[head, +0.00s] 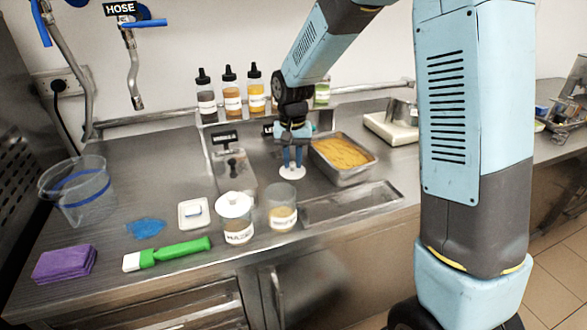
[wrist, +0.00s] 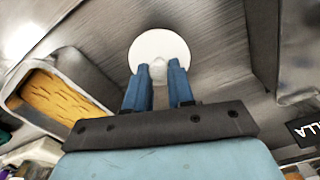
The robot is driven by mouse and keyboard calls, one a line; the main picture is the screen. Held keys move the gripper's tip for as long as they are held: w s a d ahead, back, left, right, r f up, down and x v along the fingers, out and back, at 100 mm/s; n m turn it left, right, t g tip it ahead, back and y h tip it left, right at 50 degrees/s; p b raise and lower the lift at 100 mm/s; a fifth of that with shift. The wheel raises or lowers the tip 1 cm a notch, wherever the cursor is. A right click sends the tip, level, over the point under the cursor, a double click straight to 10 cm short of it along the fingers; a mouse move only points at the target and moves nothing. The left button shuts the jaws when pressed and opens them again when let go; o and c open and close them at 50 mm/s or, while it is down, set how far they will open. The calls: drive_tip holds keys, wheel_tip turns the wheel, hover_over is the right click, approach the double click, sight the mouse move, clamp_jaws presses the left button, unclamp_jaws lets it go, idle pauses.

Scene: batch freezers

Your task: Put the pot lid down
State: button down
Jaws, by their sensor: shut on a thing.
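The pot lid (head: 291,173) is a white round disc with a small knob. My gripper (head: 293,164) is shut on its knob, with the fingers pointing down and the lid flat beneath them. In the wrist view the lid (wrist: 160,47) shows just beyond the blue fingertips (wrist: 159,68), over bare steel. I cannot tell whether the lid touches the counter. An open clear pot (head: 282,218) with yellowish contents and a label stands in front of the lid. Beside it on the left stands a similar labelled pot (head: 237,226) with its white lid on.
A steel pan of yellow-orange food (head: 343,153) sits right of my gripper. A small white dish (head: 194,214), green-handled tool (head: 175,251), blue cloth (head: 145,228), purple cloths (head: 64,264) and clear bucket (head: 79,195) are left. Bottles (head: 232,95) line the back. A recessed tray (head: 350,204) lies front right.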

sight(292, 168)
drive_tip(key=shift+w+a+f, duration=0.1)
drive_tip(key=shift+w+f, duration=0.15)
drive_tip(key=shift+f, duration=1.5)
drive_tip(key=shift+f, duration=0.1)
drive_tip(key=c, duration=1)
unclamp_jaws()
